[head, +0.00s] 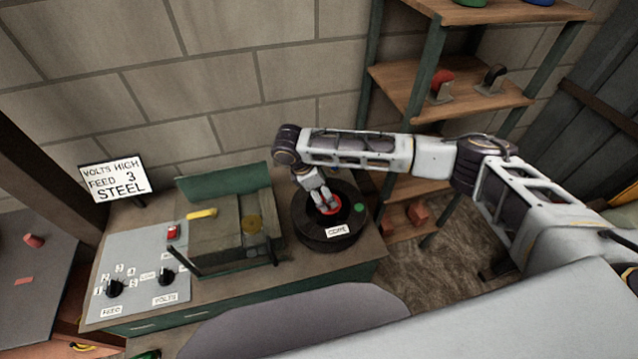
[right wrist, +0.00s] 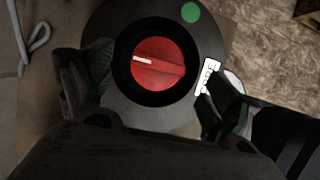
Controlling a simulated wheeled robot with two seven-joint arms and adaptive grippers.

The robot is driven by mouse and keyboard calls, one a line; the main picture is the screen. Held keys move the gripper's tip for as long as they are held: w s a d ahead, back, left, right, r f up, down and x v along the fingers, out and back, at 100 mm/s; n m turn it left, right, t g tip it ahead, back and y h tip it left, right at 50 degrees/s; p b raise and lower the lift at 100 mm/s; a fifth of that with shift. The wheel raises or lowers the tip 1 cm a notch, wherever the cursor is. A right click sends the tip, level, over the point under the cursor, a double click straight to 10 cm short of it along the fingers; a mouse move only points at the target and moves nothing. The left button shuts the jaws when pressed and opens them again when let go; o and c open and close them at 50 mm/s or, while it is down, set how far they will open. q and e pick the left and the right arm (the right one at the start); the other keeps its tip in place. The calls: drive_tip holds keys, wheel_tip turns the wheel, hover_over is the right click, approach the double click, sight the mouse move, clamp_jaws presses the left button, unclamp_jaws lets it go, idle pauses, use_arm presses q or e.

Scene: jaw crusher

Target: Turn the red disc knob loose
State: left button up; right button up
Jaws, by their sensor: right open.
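The red disc knob (right wrist: 158,66) sits in the dark centre of a round black housing (right wrist: 125,22). In the right wrist view its raised grip bar carries a white mark at the left end. In the head view the knob (head: 328,207) is partly hidden by my right gripper (head: 325,202), which points down over it. In the right wrist view my right gripper (right wrist: 155,85) is open, with one finger on each side of the knob; I see a gap between the fingers and the knob. My left gripper is not in view.
A green dot (right wrist: 190,12) and a white label (head: 338,231) are on the housing. To its left stand a machine with a yellow handle (head: 202,213) and a grey control panel (head: 140,275) with black knobs. A sign (head: 114,178) stands behind; wooden shelves (head: 455,85) are at right.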

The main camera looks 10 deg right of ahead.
drive_tip(key=shift+x, duration=2.45)
drive_tip(key=c, duration=1.1)
drive_tip(key=shift+s, duration=0.1)
